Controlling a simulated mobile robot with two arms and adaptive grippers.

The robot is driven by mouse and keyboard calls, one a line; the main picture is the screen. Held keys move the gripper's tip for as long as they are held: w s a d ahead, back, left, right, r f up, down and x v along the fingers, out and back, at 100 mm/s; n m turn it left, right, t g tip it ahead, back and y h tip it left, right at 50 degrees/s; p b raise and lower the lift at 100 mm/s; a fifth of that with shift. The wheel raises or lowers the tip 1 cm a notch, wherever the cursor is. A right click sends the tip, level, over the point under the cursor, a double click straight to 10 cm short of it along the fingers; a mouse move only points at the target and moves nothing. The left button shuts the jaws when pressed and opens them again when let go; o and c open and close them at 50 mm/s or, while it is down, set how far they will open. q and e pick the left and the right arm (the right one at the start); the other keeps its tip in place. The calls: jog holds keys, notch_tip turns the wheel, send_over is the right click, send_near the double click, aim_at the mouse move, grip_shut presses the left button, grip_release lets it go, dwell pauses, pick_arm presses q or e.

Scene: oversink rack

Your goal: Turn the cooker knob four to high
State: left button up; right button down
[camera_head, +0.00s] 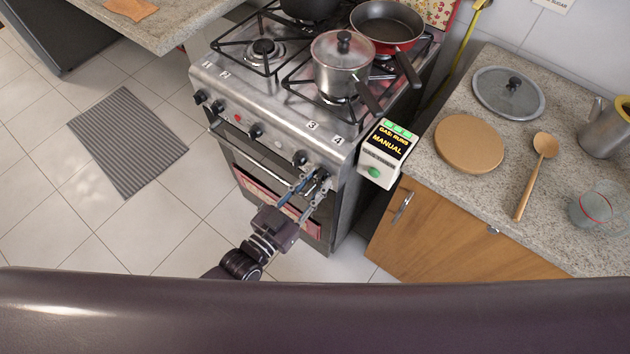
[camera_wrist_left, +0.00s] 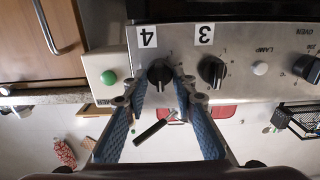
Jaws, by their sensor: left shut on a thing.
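The cooker (camera_head: 270,110) has a steel front panel with a row of black knobs and number labels. Knob four (camera_wrist_left: 160,74) sits below the label 4 (camera_wrist_left: 146,37) in the upside-down left wrist view. My left gripper (camera_head: 318,182) is at the right end of the panel in the head view, with its blue-padded fingers on either side of knob four and shut on it. In the head view the fingers largely hide this knob. Knob three (camera_wrist_left: 211,71) is beside it, clear of the fingers. My right gripper is not in view.
A white gas box (camera_head: 384,153) with a green button is fixed close beside the cooker's right end. A pot (camera_head: 342,65) and a red pan (camera_head: 386,28) stand on the hob, handles pointing towards the front right. The counter (camera_head: 425,145) is at right.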

pick_arm(q)
jog(key=shift+n, duration=0.6)
jog(key=n+b, duration=0.1)
jog(key=n, duration=0.4)
jog(key=shift+a+f, duration=0.1)
jog(key=shift+w+n+b, duration=0.1)
jog(key=shift+n+b, duration=1.35)
jog(key=shift+n, duration=2.35)
jog(key=o, duration=1.1)
